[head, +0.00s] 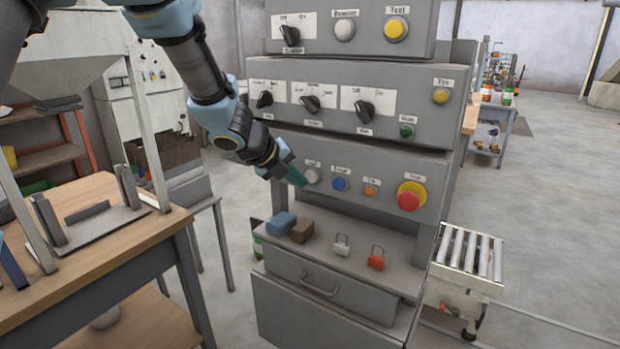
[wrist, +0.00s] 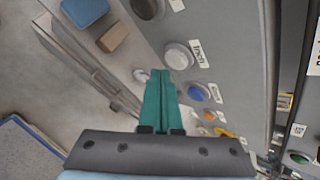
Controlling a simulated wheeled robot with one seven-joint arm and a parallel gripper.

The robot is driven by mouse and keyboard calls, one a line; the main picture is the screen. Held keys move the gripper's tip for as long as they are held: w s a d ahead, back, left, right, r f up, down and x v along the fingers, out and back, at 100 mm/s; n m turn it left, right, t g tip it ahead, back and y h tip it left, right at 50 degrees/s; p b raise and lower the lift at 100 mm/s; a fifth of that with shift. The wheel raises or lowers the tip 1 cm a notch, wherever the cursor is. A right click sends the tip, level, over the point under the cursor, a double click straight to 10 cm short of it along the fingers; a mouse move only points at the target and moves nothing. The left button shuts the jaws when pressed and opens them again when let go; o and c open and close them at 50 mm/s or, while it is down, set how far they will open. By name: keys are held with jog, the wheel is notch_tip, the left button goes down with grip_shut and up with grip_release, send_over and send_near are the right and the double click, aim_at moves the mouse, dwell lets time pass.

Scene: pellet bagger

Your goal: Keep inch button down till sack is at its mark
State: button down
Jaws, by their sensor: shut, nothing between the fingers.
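The inch button is a round white button (wrist: 179,56) with an "Inch" label beside it in the wrist view. In the head view the white button (head: 311,177) sits on the lower grey panel, left of a blue button. My gripper (head: 298,177) has its teal fingers shut and empty, pointing at the panel just left of the white button. In the wrist view the shut fingertips (wrist: 161,73) lie close beside the button's edge. I cannot tell whether they touch it or whether it is pressed. I cannot make out a sack or its mark in either view.
Beside it are a blue button (head: 340,183), an orange one (head: 370,191) and a red stop button on yellow (head: 409,196). A shelf below holds a blue block (head: 281,223), a brown block (head: 303,231) and two padlocks. A wooden table (head: 100,240) stands left, a roller conveyor (head: 468,252) right.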

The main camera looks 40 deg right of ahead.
jog(key=shift+w+d+p, duration=0.1)
jog(key=shift+d+p, duration=0.2)
jog(key=shift+d, duration=0.1)
